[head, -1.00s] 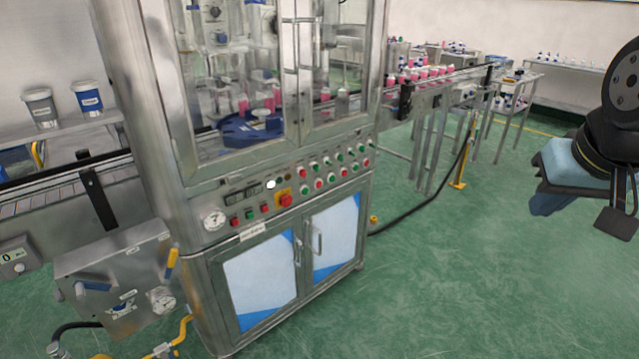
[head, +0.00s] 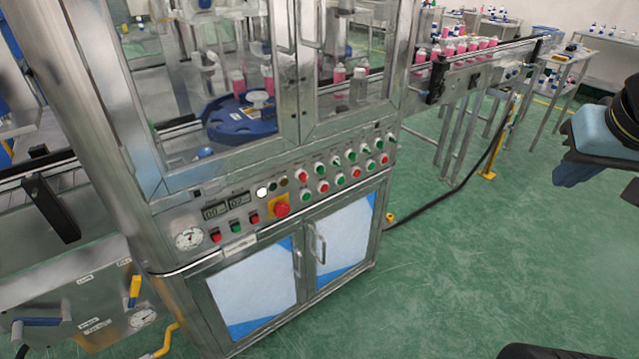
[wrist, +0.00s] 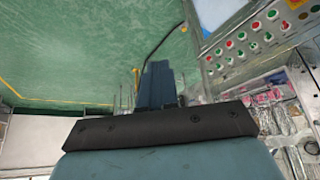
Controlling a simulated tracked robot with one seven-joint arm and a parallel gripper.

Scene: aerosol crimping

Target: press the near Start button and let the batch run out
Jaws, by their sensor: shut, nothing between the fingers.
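The control panel (head: 290,195) of the steel machine faces me, with rows of red and green buttons. A green button (head: 236,228) sits low on its left part between two red ones. Labels are too small to read, so I cannot tell which button is the near Start. A red emergency-stop knob (head: 281,209) on a yellow plate and a lit white lamp (head: 262,192) are beside it. The panel also shows in the wrist view (wrist: 262,38). My gripper (head: 574,172) is at the right edge, well apart from the panel. Its blue fingers (wrist: 158,85) are together and empty.
Behind the machine's glass doors is a blue turntable (head: 236,122). A conveyor (head: 480,58) with several pink cans runs off to the back right. A black hose (head: 455,190) lies on the green floor near a yellow post (head: 497,150).

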